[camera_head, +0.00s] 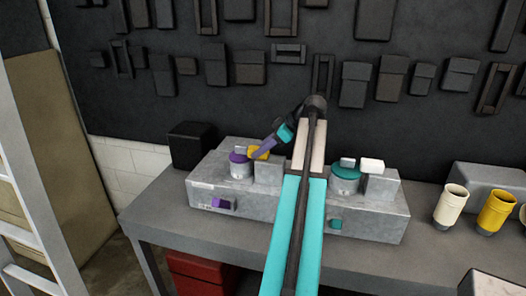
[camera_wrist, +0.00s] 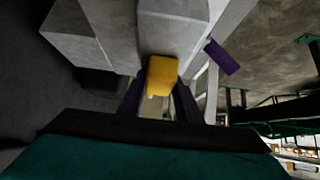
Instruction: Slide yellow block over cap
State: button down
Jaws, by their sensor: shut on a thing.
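A small yellow block (camera_head: 254,154) is at the left part of the grey fixture, right beside a round purple cap (camera_head: 239,157) on a short grey cylinder. My gripper (camera_head: 262,151), with purple fingers, is shut on the yellow block. In the wrist view the yellow block (camera_wrist: 162,74) sits between the fingers of my gripper (camera_wrist: 160,88), against a grey block face. A teal cap (camera_head: 345,173) sits on a second cylinder to the right. I cannot tell whether the yellow block touches the purple cap.
The grey fixture (camera_head: 300,224) stands on a grey bench (camera_head: 163,210). A purple block (camera_head: 223,203) and a teal block (camera_head: 335,224) are on its front; the purple block also shows in the wrist view (camera_wrist: 222,57). A black box (camera_head: 192,144) stands left. Cups (camera_head: 495,210) stand right.

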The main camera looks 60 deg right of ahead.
jog(key=c, duration=1.3)
grip_release()
jog(key=shift+w, duration=0.3)
jog(key=shift+s, duration=0.1)
jog(key=shift+s+r, duration=0.1)
jog(key=shift+s+d+r, duration=0.15)
jog(key=shift+s+r, duration=0.25)
jog(key=b+v, duration=0.3)
jog(key=v, duration=0.9)
jog(key=shift+s+r+b, duration=0.15)
jog(key=shift+r+b, duration=0.05)
jog(key=shift+b, duration=0.1)
